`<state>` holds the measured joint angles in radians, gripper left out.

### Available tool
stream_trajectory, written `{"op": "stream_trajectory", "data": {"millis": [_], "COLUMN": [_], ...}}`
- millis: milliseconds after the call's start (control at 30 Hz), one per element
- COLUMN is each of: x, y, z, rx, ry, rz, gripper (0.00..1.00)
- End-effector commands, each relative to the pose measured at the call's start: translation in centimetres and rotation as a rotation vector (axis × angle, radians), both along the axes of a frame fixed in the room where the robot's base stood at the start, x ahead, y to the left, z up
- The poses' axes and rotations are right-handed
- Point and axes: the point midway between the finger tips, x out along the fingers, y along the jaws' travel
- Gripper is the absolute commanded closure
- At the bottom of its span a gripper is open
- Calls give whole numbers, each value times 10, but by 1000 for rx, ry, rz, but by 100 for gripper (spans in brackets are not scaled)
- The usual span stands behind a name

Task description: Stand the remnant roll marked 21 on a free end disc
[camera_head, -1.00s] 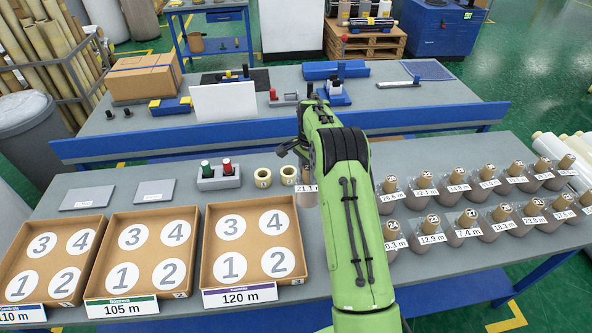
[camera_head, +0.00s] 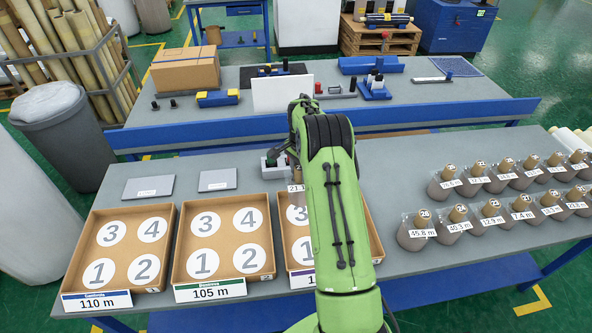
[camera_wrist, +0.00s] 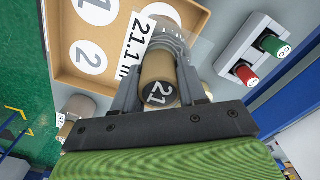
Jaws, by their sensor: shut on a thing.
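The remnant roll marked 21 (camera_wrist: 160,92) is between the fingers of my gripper (camera_wrist: 163,88), its tan core end towards the wrist camera and its clear-wrapped body with a 21.1 m tag beyond. In the head view the roll (camera_head: 298,172) hangs below my gripper, near the back of the 120 m tray (camera_head: 283,275); my green arm hides much of this tray. White numbered discs lie in the 110 m tray (camera_head: 118,293) and the 105 m tray (camera_head: 178,240), with no rolls on them. The wrist view shows tray discs 1 (camera_wrist: 90,58) and 2 (camera_wrist: 96,8). The roll's height is unclear.
Several tagged rolls (camera_head: 450,218) stand in rows on the right of the table. A grey holder (camera_wrist: 225,70) with red and green pieces is beside the gripper. Two grey plates (camera_head: 148,187) lie behind the trays. A blue rail (camera_head: 210,132) lies beyond.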

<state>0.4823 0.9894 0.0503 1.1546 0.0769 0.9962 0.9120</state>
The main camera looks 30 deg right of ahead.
Motion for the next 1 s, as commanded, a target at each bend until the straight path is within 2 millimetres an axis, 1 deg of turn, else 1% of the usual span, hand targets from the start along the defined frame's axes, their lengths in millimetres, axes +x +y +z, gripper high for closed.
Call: {"op": "stream_trajectory", "data": {"millis": [167,733,833,1000], "x": [0,0,0,0], "y": [0,0,0,0], "z": [-11,-76,-82,-83], "rx": [0,0,0,-1], "ry": [1,0,0,0], "rz": [-1,0,0,0], "gripper": [100,100,100,100]}}
